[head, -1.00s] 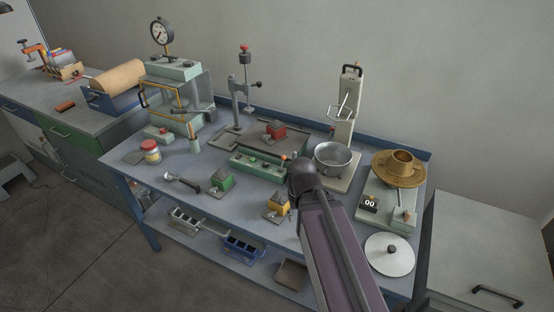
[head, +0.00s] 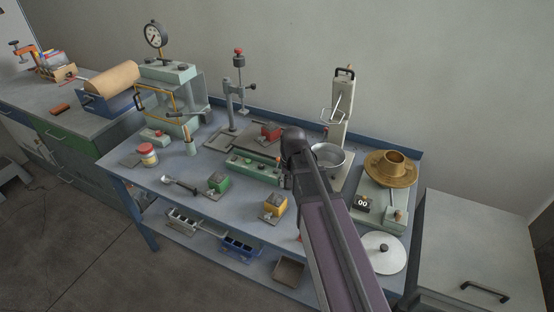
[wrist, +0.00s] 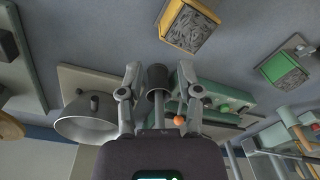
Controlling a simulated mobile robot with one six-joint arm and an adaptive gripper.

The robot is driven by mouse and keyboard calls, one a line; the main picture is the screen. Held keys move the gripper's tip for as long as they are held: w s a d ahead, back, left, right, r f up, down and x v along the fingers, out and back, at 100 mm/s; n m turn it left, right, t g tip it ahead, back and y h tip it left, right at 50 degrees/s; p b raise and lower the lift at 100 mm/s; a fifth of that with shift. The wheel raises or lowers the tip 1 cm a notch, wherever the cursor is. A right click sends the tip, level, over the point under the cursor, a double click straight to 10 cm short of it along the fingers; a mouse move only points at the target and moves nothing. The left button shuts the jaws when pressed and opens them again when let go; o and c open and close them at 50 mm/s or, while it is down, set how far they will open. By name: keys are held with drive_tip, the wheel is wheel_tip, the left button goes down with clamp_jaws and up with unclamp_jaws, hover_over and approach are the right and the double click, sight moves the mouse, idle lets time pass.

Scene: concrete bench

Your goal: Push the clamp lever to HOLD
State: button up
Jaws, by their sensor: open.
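In the wrist view my gripper (wrist: 160,70) is open. Its two grey fingers stand on either side of a dark-capped upright handle on a grey shaft (wrist: 158,106), which looks like the clamp lever. I cannot tell whether a finger touches it. A small orange ball (wrist: 179,121) shows just beside the right finger. A green panel (wrist: 222,98) lies to the right, and it also shows in the head view (head: 253,170). In the head view my arm hides the lever and the fingers. No HOLD marking is readable.
A metal bowl (head: 328,154) stands close to my arm, and it is left of my gripper in the wrist view (wrist: 88,118). Yellow (head: 274,206), green (head: 218,183) and red (head: 271,132) bins are nearby. A post stand (head: 239,90) rises behind.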

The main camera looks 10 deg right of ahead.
sight(279, 159)
drive_tip(key=w+d+r+m+p, duration=0.1)
drive_tip(key=w+r+m+p, duration=0.2)
drive_tip(key=w, duration=1.4)
wheel_tip(279, 159, up, 3)
drive_tip(key=shift+w+r+y+p, duration=0.15)
drive_tip(key=shift+y+p, duration=0.25)
drive_tip(key=shift+p, duration=0.6)
drive_tip(key=shift+f, duration=0.25)
drive_tip(key=f+b, duration=0.9)
drive_tip(key=a+f+b, duration=0.1)
drive_tip(key=f+b, duration=0.3)
drive_tip(key=shift+w+f+b, duration=0.2)
drive_tip(key=shift+w+b, duration=0.1)
drive_tip(key=shift+b, duration=0.05)
drive_tip(key=shift+a, duration=0.1)
clamp_jaws()
